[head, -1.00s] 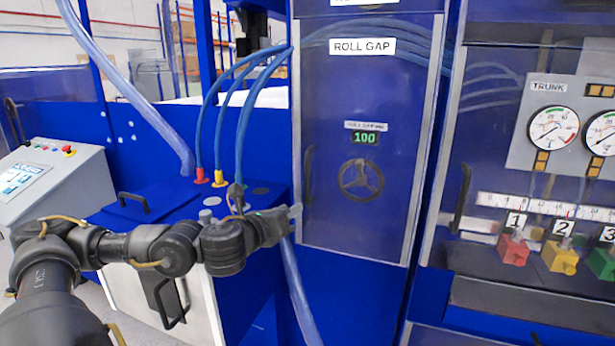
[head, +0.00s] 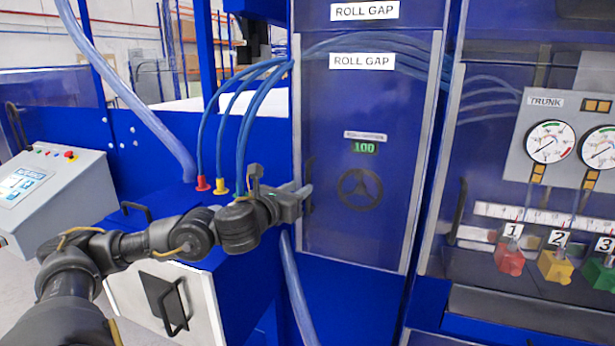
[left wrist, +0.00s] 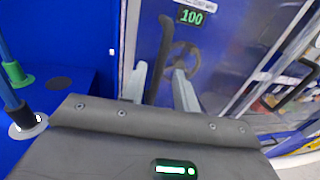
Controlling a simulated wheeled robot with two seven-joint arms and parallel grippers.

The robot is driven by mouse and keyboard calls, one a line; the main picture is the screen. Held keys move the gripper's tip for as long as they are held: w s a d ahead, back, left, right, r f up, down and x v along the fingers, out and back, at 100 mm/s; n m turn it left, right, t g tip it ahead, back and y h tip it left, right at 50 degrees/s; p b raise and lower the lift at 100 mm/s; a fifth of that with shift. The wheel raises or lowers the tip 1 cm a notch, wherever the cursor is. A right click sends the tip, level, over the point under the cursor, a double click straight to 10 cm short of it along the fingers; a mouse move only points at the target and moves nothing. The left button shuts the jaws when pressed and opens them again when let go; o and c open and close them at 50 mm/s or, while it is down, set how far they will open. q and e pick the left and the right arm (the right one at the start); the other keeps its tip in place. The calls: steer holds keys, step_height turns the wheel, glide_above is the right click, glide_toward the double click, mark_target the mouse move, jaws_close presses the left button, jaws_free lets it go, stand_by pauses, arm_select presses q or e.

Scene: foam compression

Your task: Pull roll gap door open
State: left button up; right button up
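The roll gap door (head: 350,235) is a blue see-through panel in a grey frame, and it looks shut. Its dark vertical handle (head: 309,168) is on the left side of the panel; in the left wrist view the handle (left wrist: 162,55) also shows. My left gripper (head: 304,191) is at the handle in the head view. In the left wrist view its two pale fingers (left wrist: 161,88) are apart, with the handle's lower part between them. I cannot tell whether they touch it. My right gripper is in neither view.
Behind the panel are a handwheel (head: 360,189) and a green "100" display (head: 364,147). Blue hoses (head: 245,120) rise from a blue box to the left. A gauge panel (head: 562,135) stands at the right.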

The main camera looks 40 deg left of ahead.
mark_target(306, 184)
arm_select(q)
steer(key=shift+w+a+p, duration=0.2)
steer(key=shift+w+p, duration=0.15)
steer(key=shift+w, duration=0.9)
steer(key=shift+w+a+p, duration=0.15)
steer(key=shift+w+p, duration=0.15)
steer(key=shift+w, duration=0.95)
jaws_close()
